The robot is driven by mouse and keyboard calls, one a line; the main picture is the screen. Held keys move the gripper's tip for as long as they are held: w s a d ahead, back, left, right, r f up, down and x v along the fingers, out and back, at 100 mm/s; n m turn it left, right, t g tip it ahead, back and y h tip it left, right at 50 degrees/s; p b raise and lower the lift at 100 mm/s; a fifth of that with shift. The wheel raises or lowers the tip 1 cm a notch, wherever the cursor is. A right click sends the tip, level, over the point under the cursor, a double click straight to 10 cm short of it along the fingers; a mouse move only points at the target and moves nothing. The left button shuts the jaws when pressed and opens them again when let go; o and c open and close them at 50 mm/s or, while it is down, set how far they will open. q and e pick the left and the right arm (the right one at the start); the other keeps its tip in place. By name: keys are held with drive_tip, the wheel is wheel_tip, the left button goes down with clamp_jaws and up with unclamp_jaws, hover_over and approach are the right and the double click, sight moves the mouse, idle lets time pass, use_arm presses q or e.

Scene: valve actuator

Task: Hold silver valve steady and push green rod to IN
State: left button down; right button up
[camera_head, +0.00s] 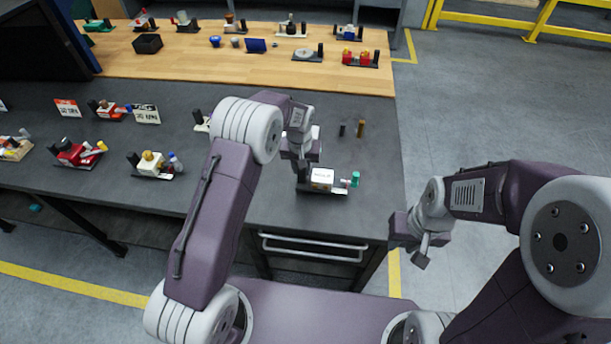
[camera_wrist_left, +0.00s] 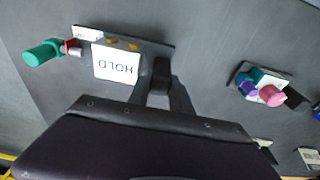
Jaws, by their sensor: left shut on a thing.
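The silver valve (camera_head: 322,180) is a small block with a white top on a base plate near the front of the dark bench. My left gripper (camera_head: 302,172) is shut on the black post (camera_wrist_left: 161,76) beside the block. My right gripper (camera_head: 421,254) is right of the bench's edge, apart from the valve; its finger opening is unclear.
A unit with teal, purple and pink parts (camera_wrist_left: 262,88) shows in the left wrist view. Several other valve units stand on the bench to the left and on the wooden table (camera_head: 240,70). The bench right of the rod is clear.

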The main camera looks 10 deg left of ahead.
sight(302, 175)
use_arm(q)
wheel_tip(302, 175, up, 7)
drive_tip(key=shift+r, duration=0.1)
drive_tip(key=shift+f, duration=4.75)
drive_tip(key=shift+f, duration=0.25)
drive_tip(key=shift+s+f, duration=0.1)
drive_tip(key=shift+f, duration=0.15)
